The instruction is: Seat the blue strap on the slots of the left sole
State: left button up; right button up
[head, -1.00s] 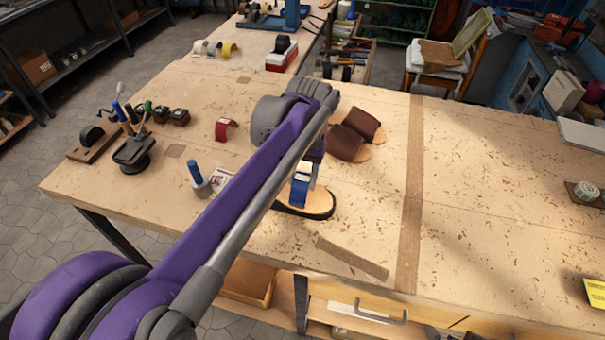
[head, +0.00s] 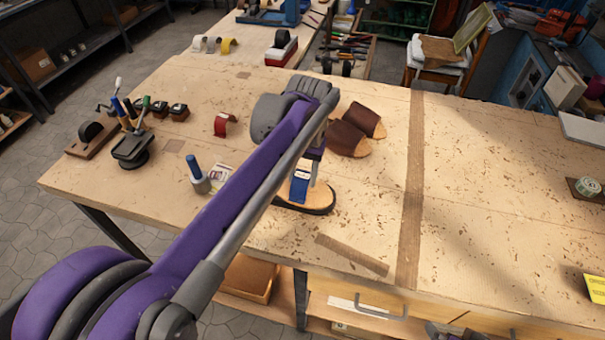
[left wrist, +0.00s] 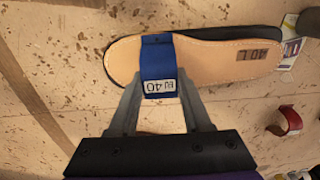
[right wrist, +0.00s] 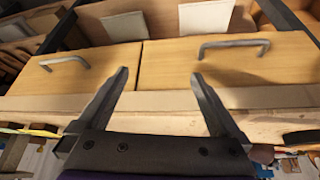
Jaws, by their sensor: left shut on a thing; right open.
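The left sole (head: 321,199) lies flat on the bench, tan on top with a dark edge. In the left wrist view the sole (left wrist: 215,58) shows "40 L" near one end. The blue strap (head: 299,188), with an "EU 40" label, runs across the sole in the left wrist view (left wrist: 156,55). My left gripper (left wrist: 158,92) is shut on the strap, one finger at each side. I cannot tell whether the strap's ends touch the slots. My right gripper (right wrist: 160,75) is open and empty, facing the bench's drawer fronts.
Two brown sandals (head: 347,139) lie behind the sole. A red strap (head: 221,125), a blue-handled tool (head: 197,175) and a tool stand (head: 133,147) are to the left. A flat wooden strip (head: 351,255) lies in front. The bench's right half (head: 490,190) is mostly clear.

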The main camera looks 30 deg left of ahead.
pick_arm(q)
jog(key=shift+f, duration=0.15)
jog(key=o, duration=1.2)
